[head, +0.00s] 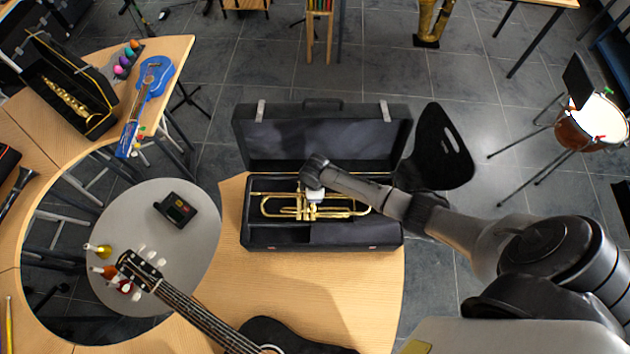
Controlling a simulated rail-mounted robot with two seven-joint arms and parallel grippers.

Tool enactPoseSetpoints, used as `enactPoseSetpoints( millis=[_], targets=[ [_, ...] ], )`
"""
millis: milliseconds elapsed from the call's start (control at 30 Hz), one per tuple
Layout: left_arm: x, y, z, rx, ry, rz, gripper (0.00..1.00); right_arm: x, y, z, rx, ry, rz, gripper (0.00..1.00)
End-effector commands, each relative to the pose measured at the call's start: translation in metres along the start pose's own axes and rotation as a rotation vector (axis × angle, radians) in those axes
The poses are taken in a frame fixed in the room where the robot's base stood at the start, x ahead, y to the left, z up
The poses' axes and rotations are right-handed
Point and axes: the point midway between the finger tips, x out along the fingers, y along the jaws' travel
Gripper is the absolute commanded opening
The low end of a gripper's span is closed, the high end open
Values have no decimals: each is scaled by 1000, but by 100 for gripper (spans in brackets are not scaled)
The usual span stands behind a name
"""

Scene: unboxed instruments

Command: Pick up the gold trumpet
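The gold trumpet (300,211) lies lengthwise in the open black case (272,240) on the wooden table, its narrow end to the left and its other end to the right. My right gripper (315,195) comes in from the right and points down over the middle of the trumpet, at its valves. The wrist and a pale part of the gripper hide that section. The fingers are too small and covered to tell whether they are open or shut, or touching the trumpet. My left gripper is not in view.
The case lid (323,138) stands open behind the trumpet. A black chair (440,147) is right of the case. A guitar (195,310) lies in front, left of a bare table area (370,290). A round grey table (190,250) holds a small black device (176,210).

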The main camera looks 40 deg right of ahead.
Motion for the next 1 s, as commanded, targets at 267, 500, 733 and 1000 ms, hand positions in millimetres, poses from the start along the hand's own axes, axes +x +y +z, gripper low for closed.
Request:
enactPoseSetpoints(
  millis=[267, 500, 733, 1000],
  targets=[
    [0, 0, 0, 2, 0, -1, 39, 0, 0, 0, 0, 0, 0, 24],
    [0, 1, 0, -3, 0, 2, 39, 0, 0, 0, 0, 0, 0, 1],
    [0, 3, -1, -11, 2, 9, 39, 0, 0, 0, 0, 0, 0, 0],
    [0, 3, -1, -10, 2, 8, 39, -2, 1, -1, 0, 3, 2, 0]
  ],
)
